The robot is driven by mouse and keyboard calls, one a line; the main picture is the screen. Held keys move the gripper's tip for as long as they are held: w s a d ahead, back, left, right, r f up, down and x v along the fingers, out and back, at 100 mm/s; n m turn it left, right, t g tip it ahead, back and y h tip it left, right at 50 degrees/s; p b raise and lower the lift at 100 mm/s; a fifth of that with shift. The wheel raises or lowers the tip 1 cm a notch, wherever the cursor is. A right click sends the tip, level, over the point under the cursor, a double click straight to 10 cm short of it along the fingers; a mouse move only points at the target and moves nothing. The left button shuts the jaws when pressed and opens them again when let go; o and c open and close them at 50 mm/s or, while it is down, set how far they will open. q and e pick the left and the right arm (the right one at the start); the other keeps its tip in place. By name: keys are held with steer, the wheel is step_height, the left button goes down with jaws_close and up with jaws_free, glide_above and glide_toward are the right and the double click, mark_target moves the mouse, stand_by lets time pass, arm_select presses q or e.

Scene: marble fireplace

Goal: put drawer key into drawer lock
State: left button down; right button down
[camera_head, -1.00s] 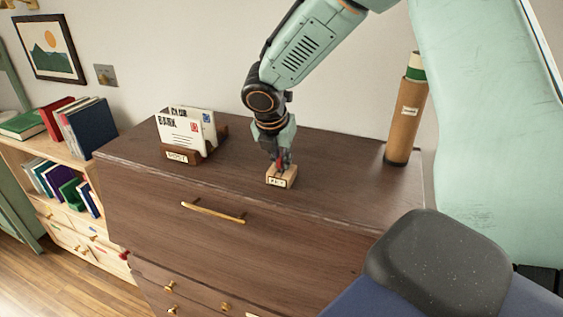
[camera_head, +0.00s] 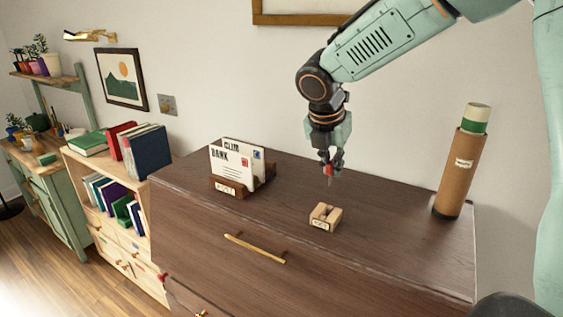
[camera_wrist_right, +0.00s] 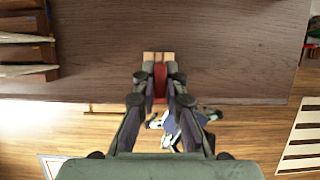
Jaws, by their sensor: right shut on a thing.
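My right gripper (camera_head: 330,170) is shut on the drawer key (camera_head: 329,172), which has a red head and a thin shaft pointing down. It holds the key above the dresser top, clear of the small wooden key block (camera_head: 325,217). In the right wrist view the red key head (camera_wrist_right: 160,83) sits between the two fingers (camera_wrist_right: 160,98), with the block (camera_wrist_right: 158,56) beyond. The block has an open slot on top and a small label on its front. I cannot clearly make out the drawer lock. My left gripper is not in view.
The dark dresser (camera_head: 390,235) also bears a letter holder (camera_head: 235,188) with envelopes at left and a cardboard tube (camera_head: 460,170) at right. A brass handle (camera_head: 255,249) sticks out in front. A bookcase with drawers (camera_head: 125,255) stands to the left.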

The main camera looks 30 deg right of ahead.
steer(key=shift+w, duration=0.25)
steer(key=shift+s+a+m+g, duration=0.2)
steer(key=shift+m+g, duration=0.2)
steer(key=shift+m, duration=0.5)
steer(key=s+a+f+m+g+y+b, duration=0.1)
steer(key=s+a+f+m+g+b, duration=0.2)
steer(key=a+f+m, duration=0.4)
steer(key=s+a+f+m+g+y+b, duration=0.1)
steer(key=a+f+m+g+b, duration=0.25)
steer(key=a+f+m, duration=0.5)
steer(key=s+a+f+m+y+b, duration=0.1)
steer(key=s+a+f+m+b, duration=0.2)
steer(key=f+b, duration=0.4)
steer(key=s+a+f+m+y+b, duration=0.1)
steer(key=s+a+f+m+b, duration=0.2)
steer(key=f, duration=1)
steer(key=s+a+b, duration=0.1)
steer(key=a+b, duration=0.1)
steer(key=b, duration=0.1)
steer(key=shift+f+t+b, duration=0.35)
steer(key=shift+w, duration=0.1)
